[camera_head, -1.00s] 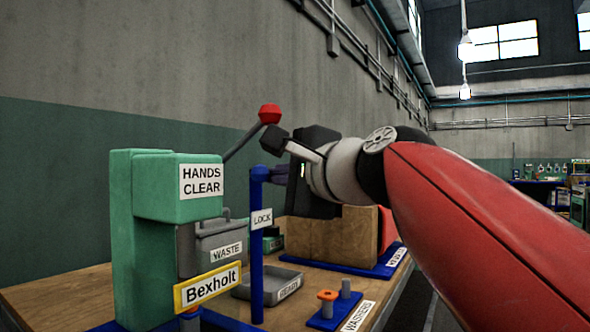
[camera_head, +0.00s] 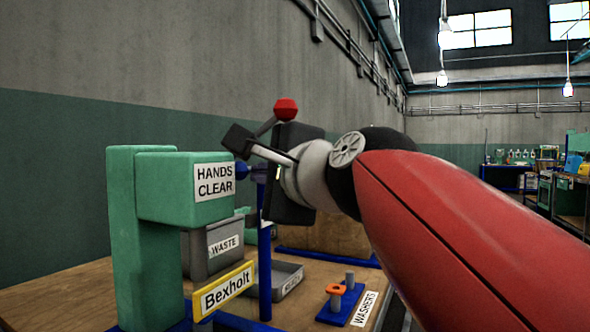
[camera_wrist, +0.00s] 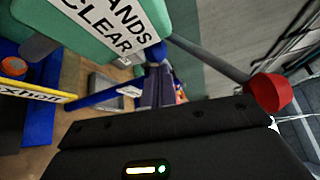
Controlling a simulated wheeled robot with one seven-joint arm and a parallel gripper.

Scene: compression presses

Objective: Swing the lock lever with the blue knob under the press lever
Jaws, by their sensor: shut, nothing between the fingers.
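The green press (camera_head: 190,190) marked HANDS CLEAR stands at left. Its grey press lever rises to a red knob (camera_head: 286,109), partly hidden behind my wrist; the wrist view also shows this knob (camera_wrist: 268,92). The blue lock post (camera_head: 265,260) stands right of the press. The lock lever's blue knob (camera_head: 241,170) is by the right edge of the press head; it also shows in the wrist view (camera_wrist: 155,51). My gripper (camera_wrist: 153,75) is shut and empty, its dark fingers beside the blue knob. I cannot tell if they touch it.
A grey WASTE bin (camera_head: 212,245) and a shallow grey tray (camera_head: 285,282) sit behind the post. A yellow-framed Bexholt sign (camera_head: 222,290) is in front. A blue washers stand (camera_head: 340,303) with pegs is at the right. A wooden block stands behind my gripper.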

